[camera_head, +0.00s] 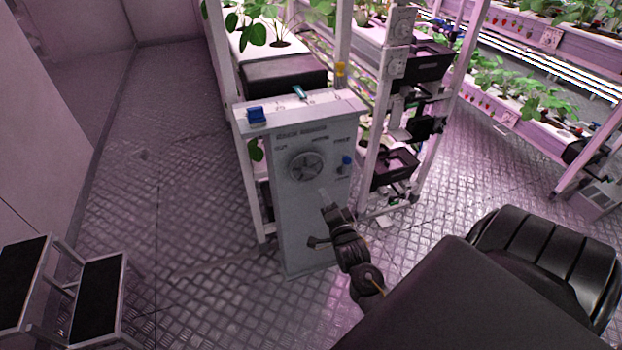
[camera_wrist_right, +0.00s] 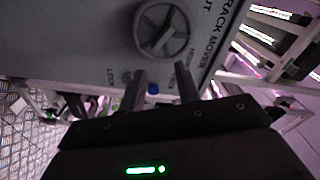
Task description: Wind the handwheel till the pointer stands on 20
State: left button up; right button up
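The handwheel (camera_head: 305,165), a grey spoked wheel, sits on the front of a pale cabinet (camera_head: 300,225). In the right wrist view the handwheel (camera_wrist_right: 163,28) is ahead of the fingers, beside the lettering "RACK MOVER". My right gripper (camera_head: 325,197) is just below the wheel in the head view, apart from it. In the right wrist view its two fingers (camera_wrist_right: 161,84) stand apart with nothing between them held. A small teal piece (camera_head: 299,91) lies on the cabinet's top strip; I cannot tell whether it is the pointer, and no number is readable. My left gripper is not in view.
A blue knob (camera_head: 346,160) is right of the wheel. Plant racks (camera_head: 365,165) stand behind and right. A step stool (camera_head: 98,300) is at lower left; the floor between is clear.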

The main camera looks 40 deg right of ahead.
aim_at(311, 175)
jog(key=w+d+m, duration=0.1)
jog(key=w+m, duration=0.5)
jog(key=w, duration=0.1)
jog(key=w+d+m+y, duration=0.1)
jog(key=w+m, duration=0.2)
jog(key=m, duration=0.1)
jog(key=shift+w+d+r+p, duration=0.25)
jog(key=shift+w+d+p, duration=0.05)
jog(key=shift+d+p, duration=0.1)
jog(key=shift+c, duration=0.2)
grip_shut()
